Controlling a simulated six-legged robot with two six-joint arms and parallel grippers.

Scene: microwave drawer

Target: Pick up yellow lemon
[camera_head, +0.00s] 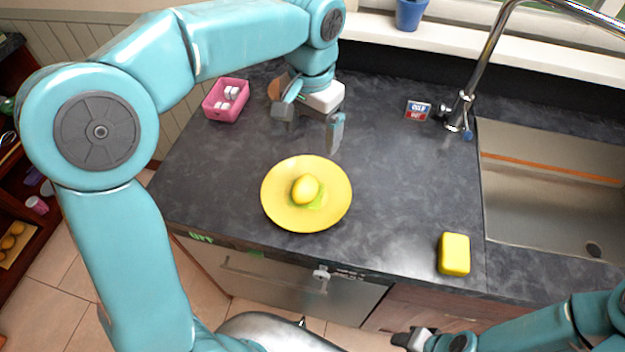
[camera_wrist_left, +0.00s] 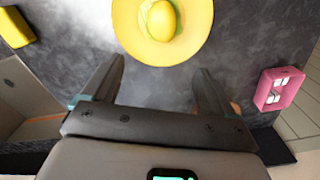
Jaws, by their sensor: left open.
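The yellow lemon (camera_head: 306,189) lies on a yellow plate (camera_head: 280,213) on the dark counter, with something green under it. My left gripper (camera_head: 312,128) is open and empty, above the counter behind the plate and apart from it. In the left wrist view, the lemon (camera_wrist_left: 160,20) and plate (camera_wrist_left: 125,22) are at the top middle, beyond the open fingers of my left gripper (camera_wrist_left: 155,85). My right gripper (camera_head: 412,340) is at the bottom edge of the head view, partly cut off, away from the lemon.
A yellow sponge-like block (camera_head: 453,254) sits near the front edge of the counter (camera_head: 390,190). A pink box (camera_head: 226,100) with white items stands at the back left. A metal sink (camera_head: 540,205) and faucet (camera_head: 463,105) are at the right. The counter around the plate is clear.

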